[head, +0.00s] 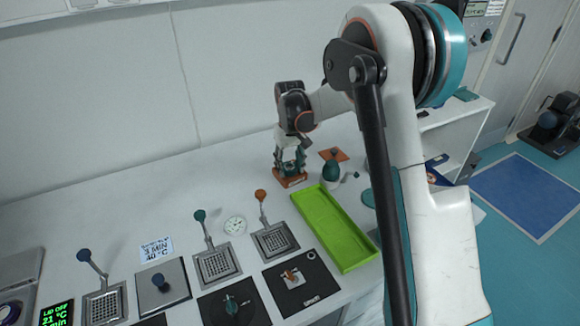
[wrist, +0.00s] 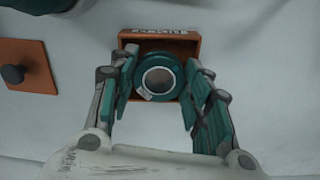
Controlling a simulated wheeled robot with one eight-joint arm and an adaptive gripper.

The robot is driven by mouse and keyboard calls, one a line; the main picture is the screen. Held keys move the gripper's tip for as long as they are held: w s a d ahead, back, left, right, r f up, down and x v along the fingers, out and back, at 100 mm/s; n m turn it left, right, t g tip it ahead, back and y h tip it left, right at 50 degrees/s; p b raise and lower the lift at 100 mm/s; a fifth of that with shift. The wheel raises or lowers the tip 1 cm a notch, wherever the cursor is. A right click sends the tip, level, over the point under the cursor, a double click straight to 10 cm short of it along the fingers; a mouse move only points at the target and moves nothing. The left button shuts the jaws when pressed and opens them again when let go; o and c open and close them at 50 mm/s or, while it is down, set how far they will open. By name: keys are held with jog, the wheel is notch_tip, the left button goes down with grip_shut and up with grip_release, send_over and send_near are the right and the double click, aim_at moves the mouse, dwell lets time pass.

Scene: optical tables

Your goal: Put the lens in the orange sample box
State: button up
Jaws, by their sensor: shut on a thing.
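The lens (wrist: 160,79), a teal ring with a grey round centre, sits between the fingers of my gripper (wrist: 160,88) in the wrist view. My gripper is shut on it. The open orange sample box (wrist: 190,42) surrounds the lens in that view, with lettering on its far rim. I cannot tell whether the lens touches the box floor. In the head view my gripper (head: 290,165) points down at the orange box (head: 290,182) on the white table, and the lens is hidden there.
An orange lid with a dark knob (wrist: 25,72) lies left of the box in the wrist view. A green tray (head: 350,250) and several metal mesh plates lie nearer.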

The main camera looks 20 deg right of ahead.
jog(key=shift+s+f, duration=0.2)
jog(key=shift+f, duration=0.35)
jog(key=shift+s+f+b, duration=0.15)
jog(key=shift+f+b, duration=0.2)
jog(key=shift+b, duration=0.15)
grip_shut()
jog(key=o, duration=1.2)
grip_release()
jog(key=shift+f, duration=0.15)
jog(key=shift+c, duration=0.2)
jog(key=shift+w+d+f, duration=0.1)
jog(key=shift+w+f, duration=0.1)
jog(key=shift+w, duration=0.2)
jog(key=shift+r, duration=0.15)
jog(key=shift+r, duration=0.25)
